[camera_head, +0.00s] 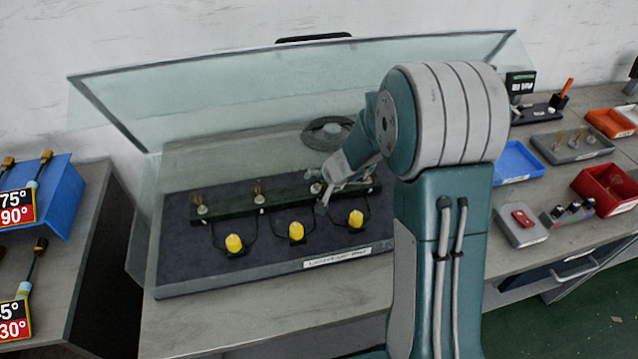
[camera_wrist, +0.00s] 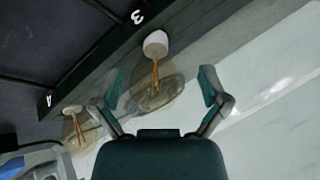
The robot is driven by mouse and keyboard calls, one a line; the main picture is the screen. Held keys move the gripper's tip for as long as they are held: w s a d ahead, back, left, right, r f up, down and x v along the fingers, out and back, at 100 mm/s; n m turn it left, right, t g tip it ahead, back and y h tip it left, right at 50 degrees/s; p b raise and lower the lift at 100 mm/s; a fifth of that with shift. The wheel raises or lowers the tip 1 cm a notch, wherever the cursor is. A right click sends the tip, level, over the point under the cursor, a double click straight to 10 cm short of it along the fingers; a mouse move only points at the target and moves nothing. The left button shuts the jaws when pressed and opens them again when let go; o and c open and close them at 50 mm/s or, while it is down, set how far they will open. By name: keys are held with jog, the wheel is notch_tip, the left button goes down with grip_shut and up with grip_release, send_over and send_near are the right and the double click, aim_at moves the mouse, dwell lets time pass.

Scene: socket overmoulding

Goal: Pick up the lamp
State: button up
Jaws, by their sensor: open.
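The lamp by the number 3 is a clear bulb with an amber filament and a white base (camera_wrist: 155,45). It is seated on a dark green strip and also shows in the head view (camera_head: 316,187). My gripper (camera_wrist: 160,90) is open, with one finger on each side of this bulb; I cannot tell whether they touch it. In the head view my gripper (camera_head: 326,190) hangs over the strip and partly hides its right part. A second lamp (camera_wrist: 75,128) by the number 4 lies outside the left finger. Two more lamps (camera_head: 201,205) (camera_head: 256,190) stand farther left.
The dark green strip (camera_head: 228,208) lies on a dark mat (camera_head: 190,265). Three yellow pieces (camera_head: 234,243) with black cables sit in front. A glass guard (camera_head: 230,95) rises behind. Blue (camera_head: 517,160) and red (camera_head: 606,188) bins stand right of my arm.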

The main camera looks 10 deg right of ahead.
jog(key=shift+w+a+f, duration=0.1)
jog(key=shift+w+f, duration=0.25)
jog(key=shift+f, duration=0.25)
jog(key=shift+w+d+f, duration=0.25)
jog(key=shift+d+f, duration=0.05)
jog(key=shift+a, duration=0.2)
jog(key=c, duration=1.1)
